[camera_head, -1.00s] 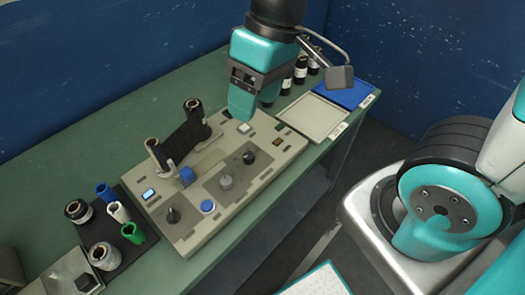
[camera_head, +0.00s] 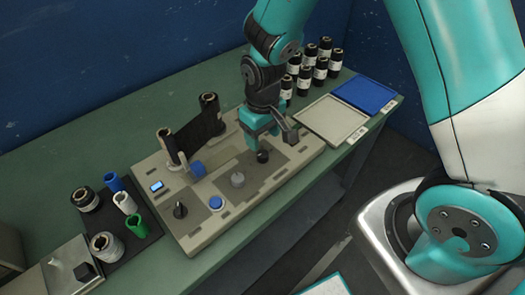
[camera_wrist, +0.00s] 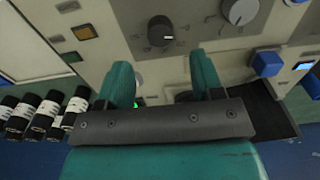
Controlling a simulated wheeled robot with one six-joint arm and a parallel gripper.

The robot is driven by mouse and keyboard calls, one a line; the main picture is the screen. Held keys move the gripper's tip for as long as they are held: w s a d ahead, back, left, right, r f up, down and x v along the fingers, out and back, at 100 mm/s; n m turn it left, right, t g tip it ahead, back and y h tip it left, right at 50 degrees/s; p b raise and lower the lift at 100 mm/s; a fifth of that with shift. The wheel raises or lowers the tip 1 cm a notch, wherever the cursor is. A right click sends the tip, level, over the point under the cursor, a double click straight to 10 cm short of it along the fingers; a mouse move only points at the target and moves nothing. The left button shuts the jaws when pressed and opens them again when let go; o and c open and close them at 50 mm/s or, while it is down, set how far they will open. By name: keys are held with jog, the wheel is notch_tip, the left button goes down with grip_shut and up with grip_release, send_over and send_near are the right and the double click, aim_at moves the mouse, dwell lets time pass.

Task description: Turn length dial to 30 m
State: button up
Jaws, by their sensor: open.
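The wrapper machine (camera_head: 205,238) is a beige panel with several controls. A black knob (camera_head: 262,156) sits at its right and a larger grey knob (camera_head: 237,180) in the middle. Both show in the wrist view, the black knob (camera_wrist: 160,29) ahead of my fingers and the grey knob (camera_wrist: 240,10) at the upper right. Marks ring both knobs, but the numbers are too small to read, so I cannot tell which is the length dial. My gripper (camera_wrist: 162,76) is open and empty, pointing down over the panel beside the black knob, apart from it.
A black film roll on two posts (camera_head: 190,135) stands behind the controls. A blue button (camera_head: 215,203) and a black selector (camera_head: 180,210) lie left. Small rolls sit on a black mat (camera_head: 128,238).

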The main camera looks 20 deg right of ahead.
aim_at(263, 153)
notch_tip(263, 153, down, 7)
jog(key=shift+r, duration=0.1)
jog(key=shift+c, duration=0.2)
jog(key=c, duration=0.9)
